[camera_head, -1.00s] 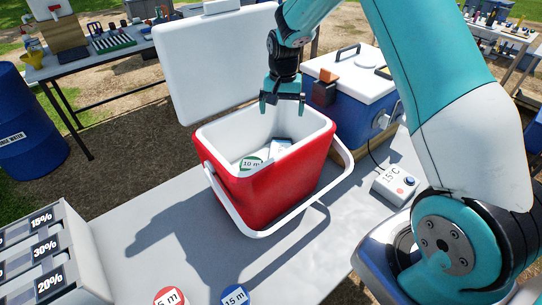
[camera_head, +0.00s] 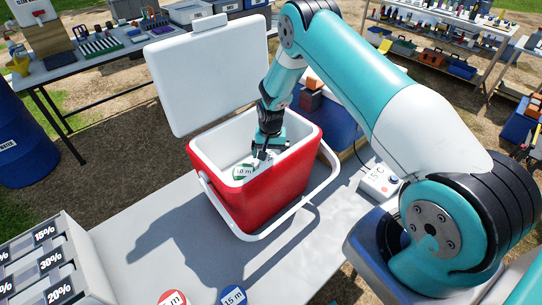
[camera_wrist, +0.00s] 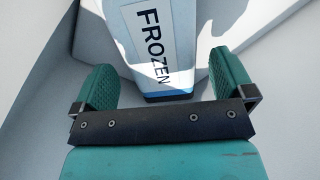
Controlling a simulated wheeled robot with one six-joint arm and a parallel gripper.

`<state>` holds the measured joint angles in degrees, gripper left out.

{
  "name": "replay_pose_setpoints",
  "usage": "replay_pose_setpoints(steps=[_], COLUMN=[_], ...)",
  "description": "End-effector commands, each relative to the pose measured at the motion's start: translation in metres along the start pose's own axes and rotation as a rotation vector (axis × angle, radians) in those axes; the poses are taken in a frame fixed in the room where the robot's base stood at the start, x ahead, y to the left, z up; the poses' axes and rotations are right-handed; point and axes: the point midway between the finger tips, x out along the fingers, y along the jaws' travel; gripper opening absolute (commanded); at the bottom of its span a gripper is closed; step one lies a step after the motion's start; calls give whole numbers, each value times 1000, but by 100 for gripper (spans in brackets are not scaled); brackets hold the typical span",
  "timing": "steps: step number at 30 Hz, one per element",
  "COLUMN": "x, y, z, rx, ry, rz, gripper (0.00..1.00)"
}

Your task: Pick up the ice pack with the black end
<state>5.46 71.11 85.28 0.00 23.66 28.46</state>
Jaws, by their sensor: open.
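The ice pack (camera_wrist: 155,45) shows in the wrist view as a white and blue block with a "FROZEN" label. Its near end has a thin dark edge. It lies inside the red cooler (camera_head: 268,195), against the pale inner surface. My gripper (camera_wrist: 160,75) is open, with one green finger on each side of the pack's near end and visible gaps to both. In the head view my gripper (camera_head: 261,156) is down inside the cooler and hides most of the pack.
A green-marked "10 m" item (camera_head: 243,172) lies in the cooler beside my gripper. The white lid (camera_head: 208,78) stands open behind. A white handle (camera_head: 328,180) loops along the right. A "15 m" disc (camera_head: 233,297) and a red-rimmed disc (camera_head: 172,299) lie in front on the table.

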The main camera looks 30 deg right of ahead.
Motion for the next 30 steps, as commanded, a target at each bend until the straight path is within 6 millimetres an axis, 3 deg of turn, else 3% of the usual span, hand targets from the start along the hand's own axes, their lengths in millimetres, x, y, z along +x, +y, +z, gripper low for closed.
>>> replay_pose_setpoints(steps=[6, 14, 21, 23, 30], x=[22, 25, 25, 24, 23], y=[0, 0, 0, 0, 0], z=[0, 0, 0, -1, -1], rx=[0, 0, 0, 0, 0], ry=[0, 1, 1, 2, 2], rz=[0, -1, -1, -1, -1], gripper=[100, 100, 47, 36, 36])
